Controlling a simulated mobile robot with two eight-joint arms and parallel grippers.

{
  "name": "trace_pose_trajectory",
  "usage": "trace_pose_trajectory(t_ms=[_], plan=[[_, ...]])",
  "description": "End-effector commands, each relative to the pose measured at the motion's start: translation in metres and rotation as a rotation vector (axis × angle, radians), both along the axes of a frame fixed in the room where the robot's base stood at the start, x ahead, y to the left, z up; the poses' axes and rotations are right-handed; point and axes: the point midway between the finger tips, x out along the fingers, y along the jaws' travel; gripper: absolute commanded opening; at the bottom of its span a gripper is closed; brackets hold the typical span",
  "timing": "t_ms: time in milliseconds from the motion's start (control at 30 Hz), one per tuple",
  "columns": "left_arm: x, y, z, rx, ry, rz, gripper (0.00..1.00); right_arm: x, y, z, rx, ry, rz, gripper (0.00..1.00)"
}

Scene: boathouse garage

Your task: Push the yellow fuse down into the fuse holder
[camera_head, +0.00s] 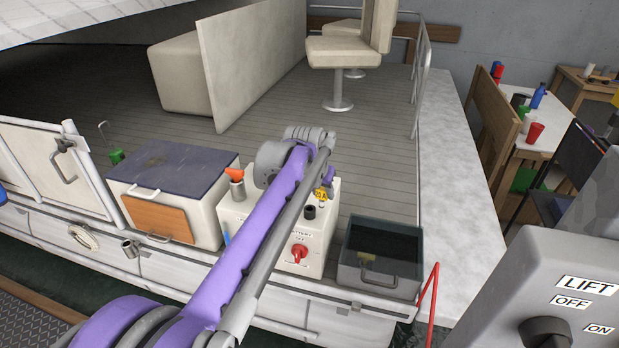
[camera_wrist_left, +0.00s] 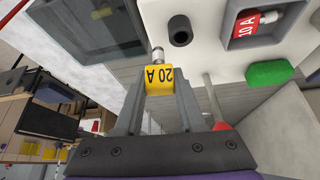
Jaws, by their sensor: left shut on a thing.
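The yellow fuse (camera_wrist_left: 160,79), marked 20 A, is held between the two fingertips of my left gripper (camera_wrist_left: 158,88), its metal end (camera_wrist_left: 158,54) pointing away from me. In the head view the fuse (camera_head: 320,194) and my left gripper (camera_head: 325,187) are above the right part of the white battery box (camera_head: 317,238). A black round socket (camera_wrist_left: 180,30), which looks like the fuse holder, stands on the white top. In the head view this socket (camera_head: 310,212) is just below the fuse. The fuse appears apart from it. My right gripper is out of view.
A red 10 A fuse (camera_wrist_left: 269,17) sits in a recess beside the socket. A red knob (camera_head: 299,252) is on the box front. An open grey bin (camera_head: 379,278) stands to the right, and a dark-lidded cooler (camera_head: 172,163) to the left. A green object (camera_wrist_left: 270,73) is near the box edge.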

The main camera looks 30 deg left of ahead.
Motion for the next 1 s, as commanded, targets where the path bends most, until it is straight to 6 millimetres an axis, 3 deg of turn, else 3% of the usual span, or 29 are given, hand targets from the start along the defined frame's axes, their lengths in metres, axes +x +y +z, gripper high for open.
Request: trace_pose_trajectory(t_ms=[100,300,667,1000], plan=[[-0.005,0.023,0.022,0.001,-0.001,0.08,0.0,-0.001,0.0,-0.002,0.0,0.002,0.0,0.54],[-0.008,0.034,0.036,-0.001,-0.004,0.126,0.0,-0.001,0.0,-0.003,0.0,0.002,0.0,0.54],[-0.007,0.033,0.037,0.005,-0.005,0.109,0.0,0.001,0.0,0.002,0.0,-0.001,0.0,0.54],[-0.008,0.033,0.005,0.008,-0.004,0.104,0.0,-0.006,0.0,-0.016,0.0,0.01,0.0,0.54]])
